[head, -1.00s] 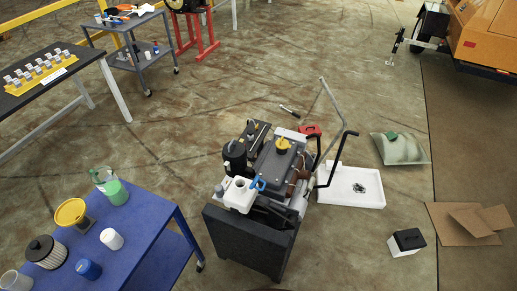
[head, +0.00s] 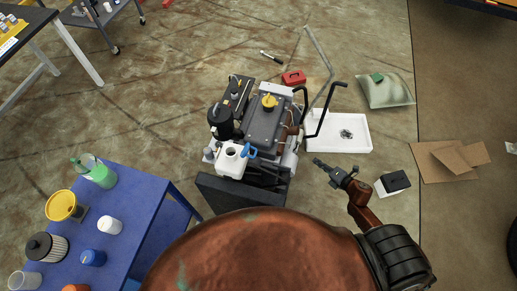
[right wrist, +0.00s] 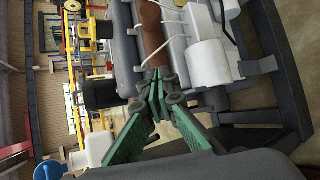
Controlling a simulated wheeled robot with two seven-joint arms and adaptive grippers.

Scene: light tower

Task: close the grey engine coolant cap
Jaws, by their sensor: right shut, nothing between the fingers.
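The engine's white coolant tank (head: 232,163) stands at the engine's front left corner, with a round opening on top. A small grey round piece (head: 208,155), which looks like the grey cap, is at the tank's left side; I cannot tell how it is attached. A blue piece (head: 249,152) sits at the tank's right. My right gripper (head: 321,165) is shut and empty, right of the engine and apart from the tank. In the right wrist view its green fingers (right wrist: 158,82) meet in front of the engine's side. The white tank (right wrist: 90,148) shows there at lower left. My left gripper is out of view.
A blue table (head: 140,205) with bottles and filters stands left of the engine. Black bent handles (head: 323,108) rise on the engine's right. A white tray (head: 355,140) and a black-and-white box (head: 393,183) lie on the floor near my right gripper.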

